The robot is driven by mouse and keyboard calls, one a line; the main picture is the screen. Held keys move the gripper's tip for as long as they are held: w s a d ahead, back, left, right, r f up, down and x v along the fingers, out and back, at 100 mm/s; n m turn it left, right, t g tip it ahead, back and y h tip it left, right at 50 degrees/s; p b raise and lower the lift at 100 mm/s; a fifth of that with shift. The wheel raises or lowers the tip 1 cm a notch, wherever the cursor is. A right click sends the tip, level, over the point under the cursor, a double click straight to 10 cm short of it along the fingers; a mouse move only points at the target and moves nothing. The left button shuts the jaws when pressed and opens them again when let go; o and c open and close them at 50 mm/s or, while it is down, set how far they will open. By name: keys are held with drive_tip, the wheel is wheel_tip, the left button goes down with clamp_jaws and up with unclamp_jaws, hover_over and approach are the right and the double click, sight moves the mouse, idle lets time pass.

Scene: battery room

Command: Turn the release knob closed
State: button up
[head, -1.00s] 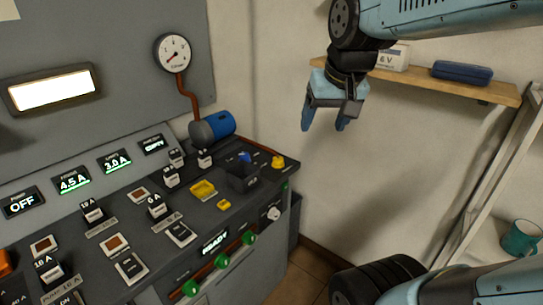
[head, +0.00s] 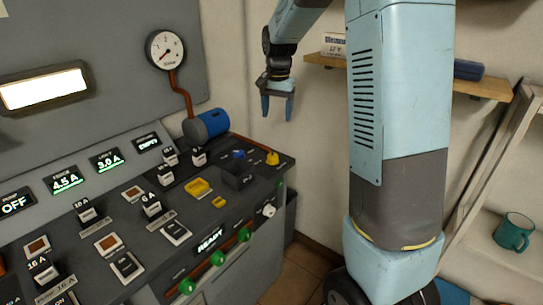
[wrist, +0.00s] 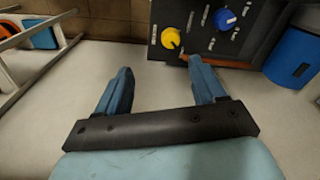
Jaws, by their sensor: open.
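A yellow knob (head: 272,158) stands at the right end of the grey control desk (head: 215,215), with a blue knob (head: 239,154) to its left. A white knob (head: 268,210) is on the desk's front face. I cannot read which is the release knob. The wrist view shows the yellow knob (wrist: 171,38) and blue knob (wrist: 224,19) beyond the fingertips. Their labels are too small to read. My gripper (head: 278,108) is open and empty, pointing down, above the desk's right end and apart from the knobs.
A blue cylinder (head: 206,126) lies at the desk's back, joined by a pipe to a gauge (head: 166,50). A wooden shelf (head: 488,88) is on the right wall. The air around my gripper is clear.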

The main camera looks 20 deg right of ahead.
drive_tip(key=m, duration=0.1)
approach(272, 156)
drive_tip(key=shift+g, duration=0.4)
drive_tip(key=f, duration=0.9)
drive_tip(key=shift+w+f, duration=0.3)
drive_tip(key=shift+f, duration=0.05)
drive_tip(key=shift+c, duration=0.5)
drive_tip(key=c, duration=0.9)
drive_tip(key=shift+a, duration=0.15)
drive_tip(key=shift+c, duration=0.3)
